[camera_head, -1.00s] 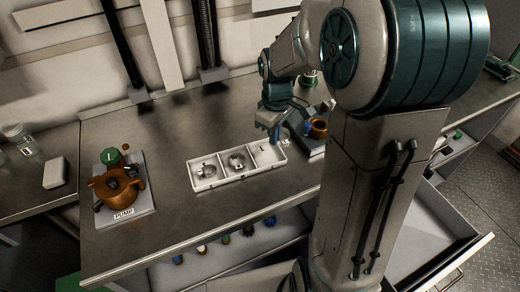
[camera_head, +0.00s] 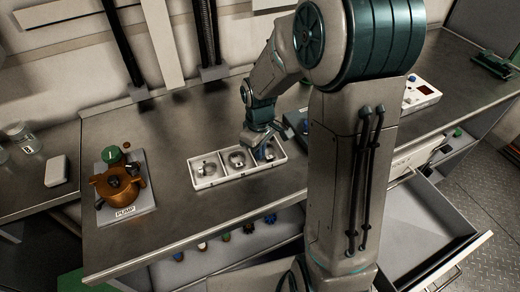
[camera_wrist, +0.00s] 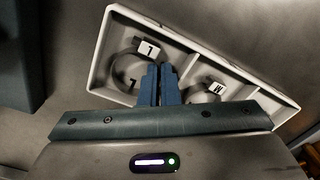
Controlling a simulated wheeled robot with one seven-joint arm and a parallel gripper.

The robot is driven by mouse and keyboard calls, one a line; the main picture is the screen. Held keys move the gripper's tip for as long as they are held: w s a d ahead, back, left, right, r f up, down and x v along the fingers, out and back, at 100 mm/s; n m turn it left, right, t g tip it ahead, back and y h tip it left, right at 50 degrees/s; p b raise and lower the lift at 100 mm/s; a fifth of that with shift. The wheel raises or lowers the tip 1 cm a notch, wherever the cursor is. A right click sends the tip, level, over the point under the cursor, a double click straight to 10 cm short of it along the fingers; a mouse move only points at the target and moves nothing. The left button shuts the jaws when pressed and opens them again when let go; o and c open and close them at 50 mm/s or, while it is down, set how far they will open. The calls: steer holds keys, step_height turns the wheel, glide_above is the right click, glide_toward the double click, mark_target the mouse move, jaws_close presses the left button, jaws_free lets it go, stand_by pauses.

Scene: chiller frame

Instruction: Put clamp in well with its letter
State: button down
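A white tray (camera_head: 226,178) with three wells in a row stands on the bench. My gripper (camera_head: 262,150) reaches down into its right well. In the wrist view my gripper (camera_wrist: 160,68) has its blue fingers nearly together at the edge of a metal ring clamp (camera_wrist: 112,68) with a white L tag, and looks shut on it. This clamp is within a well whose floor bears an L. Full contact with the floor cannot be told. A second clamp (camera_wrist: 200,94), tagged M, lies in the middle well. A third clamp (camera_head: 205,170) lies in the left well.
A copper pump (camera_head: 121,187) on a grey plate stands at the left of the bench, with a green round part (camera_head: 112,155) behind it. An open drawer (camera_head: 428,222) juts out at the right. Bare bench lies between pump and tray.

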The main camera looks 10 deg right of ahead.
steer(key=c, duration=2)
jaws_free()
steer(key=shift+o, duration=0.2)
step_height(320, 180, up, 12)
steer(key=s+d+r+m+t, duration=0.1)
steer(key=s+m, duration=0.3)
steer(key=s, duration=0.4)
steer(key=s+d+r+m+t, duration=0.1)
steer(key=s+m+t, duration=0.1)
steer(key=s, duration=0.6)
steer(key=shift+m, duration=0.9)
steer(key=shift+a, duration=0.15)
